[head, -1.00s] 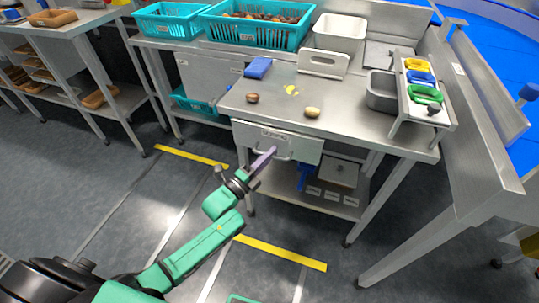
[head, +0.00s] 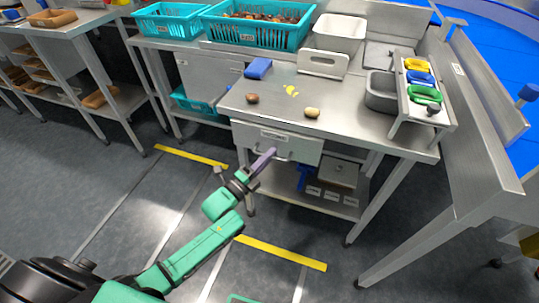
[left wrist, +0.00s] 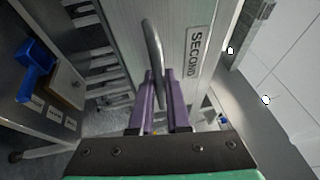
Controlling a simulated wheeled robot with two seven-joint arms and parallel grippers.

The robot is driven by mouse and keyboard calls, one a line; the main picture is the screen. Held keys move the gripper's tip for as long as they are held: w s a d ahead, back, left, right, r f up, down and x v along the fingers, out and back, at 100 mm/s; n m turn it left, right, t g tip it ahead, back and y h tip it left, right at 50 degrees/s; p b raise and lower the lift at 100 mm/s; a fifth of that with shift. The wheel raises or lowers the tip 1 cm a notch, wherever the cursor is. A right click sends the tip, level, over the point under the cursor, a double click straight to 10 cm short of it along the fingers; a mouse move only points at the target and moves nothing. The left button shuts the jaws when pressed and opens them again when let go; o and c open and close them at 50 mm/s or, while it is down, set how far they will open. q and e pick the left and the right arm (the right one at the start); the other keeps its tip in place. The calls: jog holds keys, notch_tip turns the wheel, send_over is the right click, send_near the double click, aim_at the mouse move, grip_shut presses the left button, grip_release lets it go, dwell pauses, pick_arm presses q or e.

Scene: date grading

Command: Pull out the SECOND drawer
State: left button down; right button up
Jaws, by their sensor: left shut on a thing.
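The drawer labelled SECOND (head: 302,147) is under the steel worktable, with its pale front facing me. Its label (left wrist: 196,52) reads clearly in the left wrist view. The curved metal handle (left wrist: 153,45) stands out from the drawer front. My left gripper (head: 266,160) is at the handle; in the left wrist view its purple fingers (left wrist: 162,95) are shut around the handle bar. I cannot tell from these frames how far the drawer stands out. My right gripper is not in view.
A lower shelf (head: 320,203) holds a blue item (head: 304,178) and a box (head: 338,174). The floor before the drawer is clear, with yellow strips (head: 282,254).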

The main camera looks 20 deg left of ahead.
pick_arm(q)
jog(key=s+a+p, duration=0.1)
jog(key=s+p, duration=0.7)
jog(key=s, duration=1.2)
jog(key=shift+a, duration=0.15)
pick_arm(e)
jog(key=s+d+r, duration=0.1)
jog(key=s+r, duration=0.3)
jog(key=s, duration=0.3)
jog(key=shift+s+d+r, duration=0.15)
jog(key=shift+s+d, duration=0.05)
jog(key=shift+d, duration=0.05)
pick_arm(q)
jog(key=c, duration=1.2)
grip_release()
jog(key=shift+w, duration=0.1)
jog(key=shift+o, duration=0.2)
